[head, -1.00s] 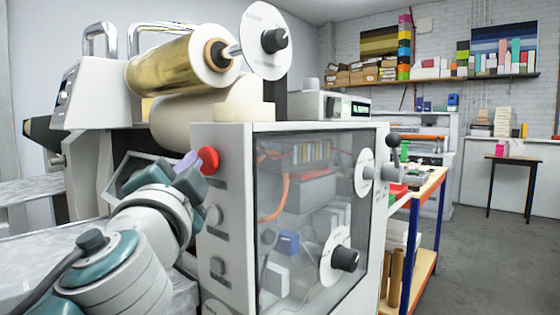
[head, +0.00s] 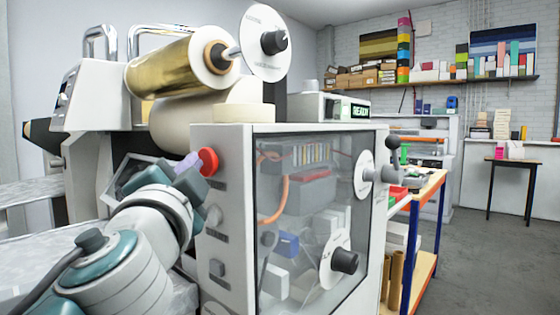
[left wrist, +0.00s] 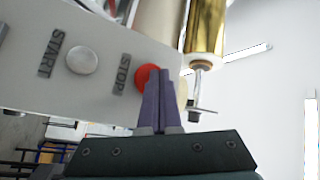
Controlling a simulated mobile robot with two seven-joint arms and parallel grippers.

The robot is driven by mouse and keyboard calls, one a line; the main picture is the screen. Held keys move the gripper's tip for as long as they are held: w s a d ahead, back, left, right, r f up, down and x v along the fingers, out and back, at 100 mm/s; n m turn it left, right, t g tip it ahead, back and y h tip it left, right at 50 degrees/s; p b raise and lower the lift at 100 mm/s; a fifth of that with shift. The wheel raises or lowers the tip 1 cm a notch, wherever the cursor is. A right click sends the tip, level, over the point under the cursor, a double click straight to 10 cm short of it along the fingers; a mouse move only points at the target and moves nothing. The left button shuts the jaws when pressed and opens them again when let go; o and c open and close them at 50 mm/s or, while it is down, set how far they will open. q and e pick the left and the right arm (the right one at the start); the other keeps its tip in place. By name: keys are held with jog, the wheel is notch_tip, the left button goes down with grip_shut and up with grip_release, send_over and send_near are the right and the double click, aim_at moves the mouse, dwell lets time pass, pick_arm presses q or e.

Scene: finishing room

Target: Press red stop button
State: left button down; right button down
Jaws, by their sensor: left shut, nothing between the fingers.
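The red stop button (head: 209,160) sticks out of the narrow left face of the grey machine cabinet, near its top. In the left wrist view the red button (left wrist: 142,76) sits beside the raised word STOP. My left gripper (head: 188,163) has its purple fingers shut and empty, pointing at the button. In the left wrist view the gripper's fingertips (left wrist: 158,73) overlap the right part of the button. I cannot tell whether they touch it. My right gripper is not in view.
A pale START button (left wrist: 82,60) sits on the same face. A gold foil roll (head: 180,65) is above the cabinet. A lit display (head: 360,111) reads READY. A blue-legged bench (head: 412,225) stands at right, with open floor beyond.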

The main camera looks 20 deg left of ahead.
pick_arm(q)
jog(key=shift+s+a, duration=0.2)
jog(key=shift+s, duration=0.3)
jog(key=shift+s+a+p, duration=0.1)
jog(key=shift+s+a, duration=0.2)
jog(key=shift+s, duration=0.5)
jog(key=shift+s+a+p, duration=0.15)
jog(key=shift+s+a, duration=0.2)
jog(key=shift+s, duration=0.4)
jog(key=shift+s+a+p, duration=0.1)
jog(key=shift+s+a, duration=0.2)
jog(key=shift+s, duration=0.5)
jog(key=s+f+n+g+h+p, duration=0.3)
jog(key=s+f+n+g+p, duration=0.25)
jog(key=s+f+g, duration=0.6)
jog(key=s+d+f+g+h+p, duration=0.1)
jog(key=s+d+f+g+h, duration=0.15)
jog(key=s+d, duration=0.35)
jog(key=s+d+f+g+h, duration=0.2)
jog(key=s+d+h, duration=0.15)
jog(key=s, duration=0.45)
notch_tip(320, 180, up, 37)
jog(key=y+p, duration=0.1)
jog(key=p, duration=3.6)
jog(key=shift+w+r+t+p, duration=0.15)
jog(key=shift+w+t+p, duration=0.15)
jog(key=shift+w+p, duration=0.15)
